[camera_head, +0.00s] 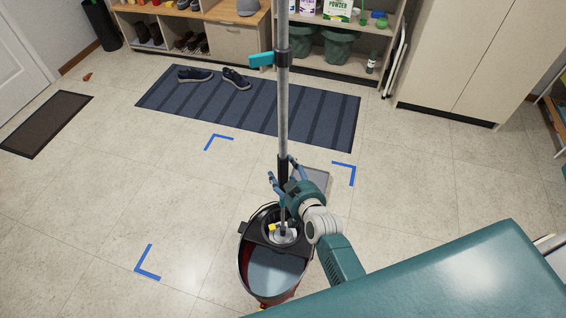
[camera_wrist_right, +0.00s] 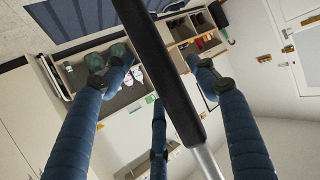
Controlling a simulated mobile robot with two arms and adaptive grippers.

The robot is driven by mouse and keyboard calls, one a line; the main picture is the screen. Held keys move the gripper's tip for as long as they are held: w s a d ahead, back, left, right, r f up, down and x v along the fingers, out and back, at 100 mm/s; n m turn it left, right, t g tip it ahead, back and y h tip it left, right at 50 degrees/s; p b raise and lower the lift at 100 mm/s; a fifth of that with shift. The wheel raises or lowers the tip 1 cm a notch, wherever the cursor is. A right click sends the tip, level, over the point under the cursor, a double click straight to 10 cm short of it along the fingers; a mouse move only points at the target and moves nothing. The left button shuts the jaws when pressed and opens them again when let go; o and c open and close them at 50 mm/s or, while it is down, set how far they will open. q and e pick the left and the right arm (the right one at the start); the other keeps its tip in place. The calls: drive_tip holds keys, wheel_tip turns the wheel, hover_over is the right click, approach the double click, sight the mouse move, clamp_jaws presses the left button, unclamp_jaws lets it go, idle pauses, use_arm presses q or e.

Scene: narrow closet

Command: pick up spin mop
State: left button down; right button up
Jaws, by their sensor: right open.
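The spin mop (camera_head: 282,115) stands nearly upright, with a grey pole, a dark grip section and a teal clip. Its lower end is in a dark bucket with reddish sides (camera_head: 258,288), with water showing inside. My right gripper (camera_head: 281,168) is at the dark lower part of the pole, just above the bucket. In the right wrist view, the dark grip (camera_wrist_right: 160,60) runs between the spread blue fingers of the right gripper (camera_wrist_right: 163,68). The fingers are open, with gaps visible beside the pole. The mop head is mostly hidden in the bucket. My left gripper is not in view.
A striped dark blue rug (camera_head: 190,102) with shoes (camera_head: 236,80) lies behind. Shelves (camera_head: 335,65) and a cabinet (camera_head: 465,60) line the back. A dark doormat (camera_head: 45,122) is at left.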

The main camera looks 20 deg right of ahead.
sight(285, 126)
drive_tip(key=shift+w+f, duration=0.2)
drive_tip(key=shift+w, duration=0.2)
clamp_jaws()
drive_tip(key=shift+r, duration=0.25)
drive_tip(key=shift+r, duration=0.2)
wheel_tip(285, 126, up, 20)
drive_tip(key=p, duration=2)
drive_tip(key=shift+w+f, duration=0.1)
drive_tip(key=shift+f, duration=0.05)
